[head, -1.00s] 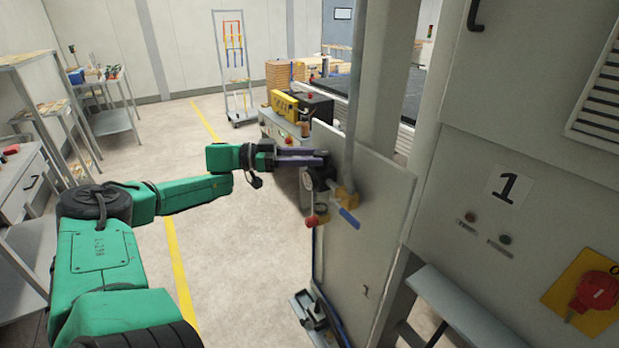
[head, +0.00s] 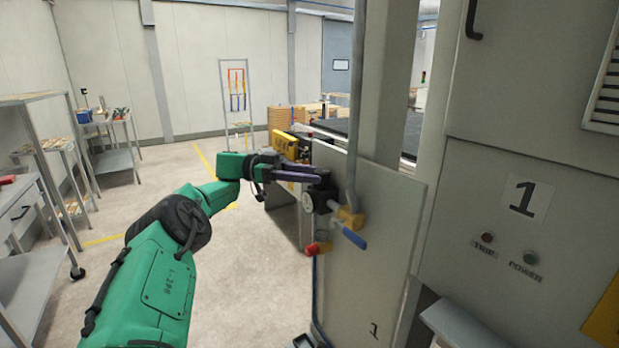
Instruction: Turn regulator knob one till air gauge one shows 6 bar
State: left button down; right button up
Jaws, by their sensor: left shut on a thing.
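The black regulator (head: 322,197) is mounted on the grey panel marked 1 (head: 375,250). A small round air gauge (head: 307,202) with a pale face is on its left side. It is too small to read. My left gripper (head: 314,175) reaches in from the left with its purple fingers at the top of the regulator. It is shut on the dark regulator knob, which the fingers partly hide. My right gripper is not in view.
A blue-handled lever (head: 354,238) on a brass fitting and a red part (head: 317,248) sit just below the regulator. A grey vertical pipe (head: 355,110) rises beside it. Shelves (head: 50,150) stand at the left. The floor between is clear.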

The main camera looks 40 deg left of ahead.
pick_arm(q)
jog(key=shift+d+f, duration=0.1)
jog(key=shift+f, duration=0.15)
jog(key=c, duration=0.7)
grip_release()
jog(key=shift+c, duration=0.2)
jog(key=shift+o, duration=0.4)
jog(key=shift+r, duration=0.1)
jog(key=shift+r, duration=0.1)
jog(key=shift+r, duration=0.1)
